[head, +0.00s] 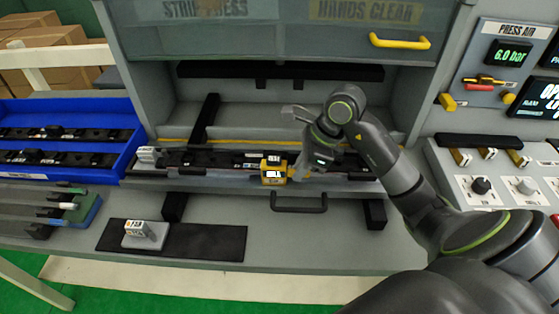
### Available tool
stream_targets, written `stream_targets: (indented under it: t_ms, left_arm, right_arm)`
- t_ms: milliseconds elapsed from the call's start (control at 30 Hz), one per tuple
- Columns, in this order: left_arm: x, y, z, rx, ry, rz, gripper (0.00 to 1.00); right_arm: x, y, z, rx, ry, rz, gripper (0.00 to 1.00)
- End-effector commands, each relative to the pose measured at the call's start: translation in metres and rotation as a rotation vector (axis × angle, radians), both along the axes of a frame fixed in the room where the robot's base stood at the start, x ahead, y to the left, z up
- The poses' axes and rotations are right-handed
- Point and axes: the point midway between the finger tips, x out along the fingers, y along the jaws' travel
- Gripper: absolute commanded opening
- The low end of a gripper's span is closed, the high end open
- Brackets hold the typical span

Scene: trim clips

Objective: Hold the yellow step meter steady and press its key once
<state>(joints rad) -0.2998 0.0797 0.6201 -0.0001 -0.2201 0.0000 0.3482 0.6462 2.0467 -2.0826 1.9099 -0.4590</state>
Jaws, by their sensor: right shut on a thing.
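The yellow step meter (273,178) is a small block with a white display face, at the middle of the long dark trim strip (215,160) in the press bay. My right gripper (292,174) reaches in from the right and is shut on the step meter at its right side. The fingertips are small here and partly hidden by the wrist. The meter's key cannot be made out. My left gripper is not in view.
A raised guard with a yellow handle (400,42) hangs above the bay. A blue tray (130,148) with dark strips stands at left. A black mat (208,240) with a small grey block (145,236) lies in front. A control panel (470,168) is at right.

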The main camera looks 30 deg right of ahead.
Motion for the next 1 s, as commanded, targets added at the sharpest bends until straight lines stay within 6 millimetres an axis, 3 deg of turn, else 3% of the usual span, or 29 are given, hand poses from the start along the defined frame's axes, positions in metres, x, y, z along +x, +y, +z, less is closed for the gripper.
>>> stream_targets:
  t_ms: [100, 1000]
  left_arm:
    - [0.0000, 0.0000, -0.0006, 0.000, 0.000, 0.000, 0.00]
    - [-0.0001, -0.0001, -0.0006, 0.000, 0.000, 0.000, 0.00]
  right_arm:
    - [-0.0019, -0.0006, -0.0032, 0.000, 0.011, -0.001, 0.00]
    - [-0.0018, -0.0007, -0.0033, -0.001, 0.010, -0.001, 0.00]
